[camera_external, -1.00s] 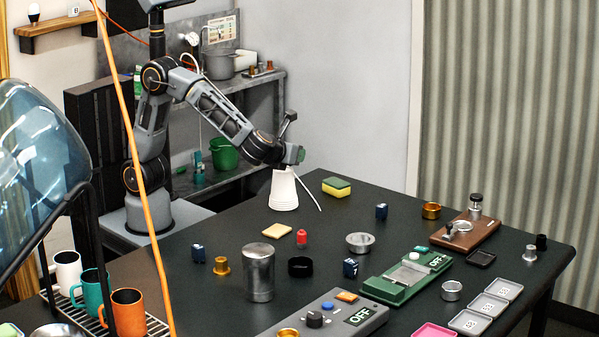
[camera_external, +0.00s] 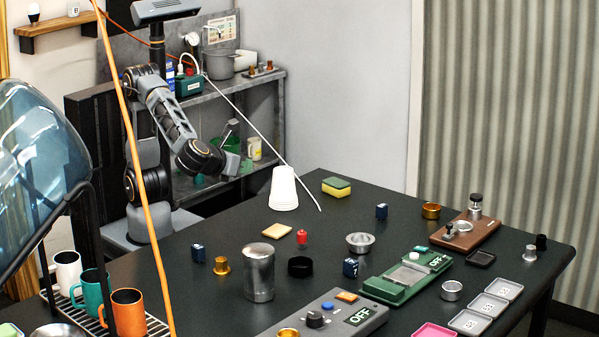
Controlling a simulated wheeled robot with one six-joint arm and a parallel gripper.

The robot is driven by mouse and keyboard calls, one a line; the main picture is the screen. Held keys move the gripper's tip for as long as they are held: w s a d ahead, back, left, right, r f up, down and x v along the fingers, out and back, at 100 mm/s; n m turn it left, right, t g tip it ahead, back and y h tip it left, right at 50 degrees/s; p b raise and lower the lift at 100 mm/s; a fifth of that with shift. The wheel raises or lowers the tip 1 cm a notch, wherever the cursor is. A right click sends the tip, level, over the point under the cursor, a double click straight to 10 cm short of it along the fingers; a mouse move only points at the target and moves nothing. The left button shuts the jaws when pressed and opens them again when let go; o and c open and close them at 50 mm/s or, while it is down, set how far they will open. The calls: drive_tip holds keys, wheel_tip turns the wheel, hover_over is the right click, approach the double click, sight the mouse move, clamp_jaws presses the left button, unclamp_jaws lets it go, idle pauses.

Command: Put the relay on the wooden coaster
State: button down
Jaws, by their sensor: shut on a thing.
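My gripper (camera_external: 236,164) is raised in front of the back shelf, left of the upturned white cups and off the table. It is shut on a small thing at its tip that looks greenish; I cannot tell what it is. Small blue blocks with white marks look like relays: one left of the coaster (camera_external: 198,253), one near the green scale (camera_external: 350,268), and one at the back (camera_external: 381,211).
A red piece (camera_external: 302,238) stands just right of the coaster, and a metal canister (camera_external: 258,272) stands in front. Upturned white cups (camera_external: 284,188) and a sponge (camera_external: 336,187) are behind. A white cord (camera_external: 262,135) slants down to the table. Mugs (camera_external: 128,312) stand front left.

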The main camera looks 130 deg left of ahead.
drive_tip(key=w+a+f, duration=0.1)
drive_tip(key=w+f, duration=0.2)
drive_tip(key=w, duration=0.4)
hover_over(281, 227)
drive_tip(key=f, duration=0.3)
drive_tip(key=s+f, duration=0.1)
drive_tip(key=shift+d+f, duration=0.2)
drive_tip(key=shift+f, duration=0.15)
drive_tip(key=shift+w+a+f, duration=0.1)
drive_tip(key=shift+w+f, duration=0.45)
drive_tip(key=shift+f, duration=1.6)
drive_tip(key=shift+f, duration=0.1)
drive_tip(key=shift+f, duration=0.15)
drive_tip(key=c, duration=1)
unclamp_jaws()
